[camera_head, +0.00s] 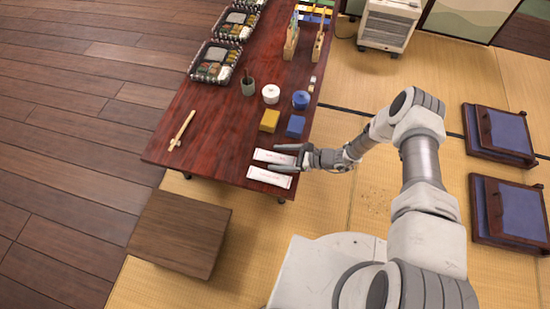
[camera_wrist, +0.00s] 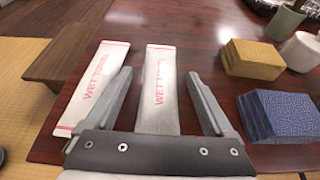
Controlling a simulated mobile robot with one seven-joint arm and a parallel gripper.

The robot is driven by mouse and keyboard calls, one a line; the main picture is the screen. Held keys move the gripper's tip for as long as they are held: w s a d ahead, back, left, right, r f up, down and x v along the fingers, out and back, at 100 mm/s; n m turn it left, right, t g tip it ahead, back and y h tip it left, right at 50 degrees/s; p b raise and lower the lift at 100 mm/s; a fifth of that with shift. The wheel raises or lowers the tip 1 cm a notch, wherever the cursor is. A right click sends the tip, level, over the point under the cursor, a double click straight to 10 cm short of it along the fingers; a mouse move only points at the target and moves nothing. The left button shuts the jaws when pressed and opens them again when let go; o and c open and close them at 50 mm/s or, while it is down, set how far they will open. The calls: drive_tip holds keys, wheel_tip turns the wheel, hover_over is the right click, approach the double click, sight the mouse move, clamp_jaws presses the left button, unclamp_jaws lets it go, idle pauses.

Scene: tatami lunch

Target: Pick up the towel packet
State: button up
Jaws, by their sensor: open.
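Two white towel packets with red print lie side by side on the dark red wooden table (camera_head: 190,130). In the wrist view, one packet (camera_wrist: 159,85) lies between the two open fingers of my gripper (camera_wrist: 160,95), and the other packet (camera_wrist: 92,88) lies to the left, outside the left finger. In the head view, my gripper (camera_head: 283,156) is at the near right end of the table, by the farther packet (camera_head: 268,156); the nearer packet (camera_head: 269,177) lies by the table's edge.
Right of the packets in the wrist view are a yellow stack (camera_wrist: 252,58) and a blue stack (camera_wrist: 280,113). A white pot (camera_head: 271,94), a blue pot (camera_head: 301,100) and a dark cup (camera_head: 248,86) stand farther back. A low wooden stool (camera_head: 180,232) is beside the table.

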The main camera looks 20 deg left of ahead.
clamp_jaws()
idle(0.3)
